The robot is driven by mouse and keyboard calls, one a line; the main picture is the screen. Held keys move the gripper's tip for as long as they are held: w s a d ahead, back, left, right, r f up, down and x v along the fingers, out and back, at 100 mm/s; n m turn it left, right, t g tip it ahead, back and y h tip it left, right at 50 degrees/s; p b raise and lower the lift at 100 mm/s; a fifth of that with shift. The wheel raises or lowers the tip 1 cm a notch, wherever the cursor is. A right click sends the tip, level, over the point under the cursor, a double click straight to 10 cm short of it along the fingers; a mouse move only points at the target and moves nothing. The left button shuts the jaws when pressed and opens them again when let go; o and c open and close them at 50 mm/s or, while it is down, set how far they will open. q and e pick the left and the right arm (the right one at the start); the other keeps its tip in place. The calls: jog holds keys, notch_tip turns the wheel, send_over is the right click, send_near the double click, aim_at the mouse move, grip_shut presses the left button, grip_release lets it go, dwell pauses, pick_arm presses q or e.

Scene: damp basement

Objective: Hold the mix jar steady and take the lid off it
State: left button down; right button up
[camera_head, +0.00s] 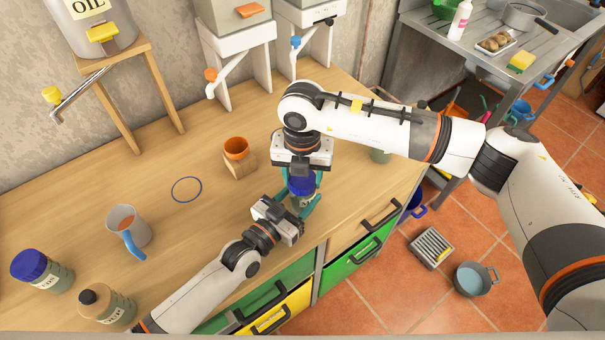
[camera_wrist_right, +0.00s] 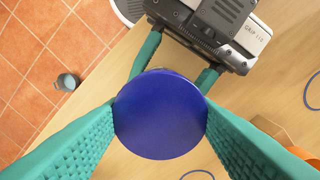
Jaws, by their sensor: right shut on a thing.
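The mix jar (camera_head: 303,201) stands near the front edge of the wooden bench, mostly hidden by my grippers. Its round blue lid (camera_head: 301,184) also fills the middle of the right wrist view (camera_wrist_right: 160,114). My right gripper (camera_head: 302,183) comes down from above, its teal fingers closed on opposite sides of the lid. The lid is over the jar's mouth; whether any gap lies between them cannot be told. My left gripper (camera_head: 302,207) is low at the jar, one finger on either side of it below the lid. The lid hides whether these fingers touch the glass.
A blue ring (camera_head: 187,189) marks clear bench top. Drawers lie below the front edge.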

jog(key=n, duration=0.6)
jog(key=shift+n, duration=0.4)
jog(key=n, duration=1.6)
jog(key=shift+n, duration=0.3)
jog(key=n, duration=0.4)
jog(key=shift+r, duration=0.1)
jog(key=n, duration=0.3)
jog(key=shift+n, duration=0.4)
jog(key=shift+r, duration=0.1)
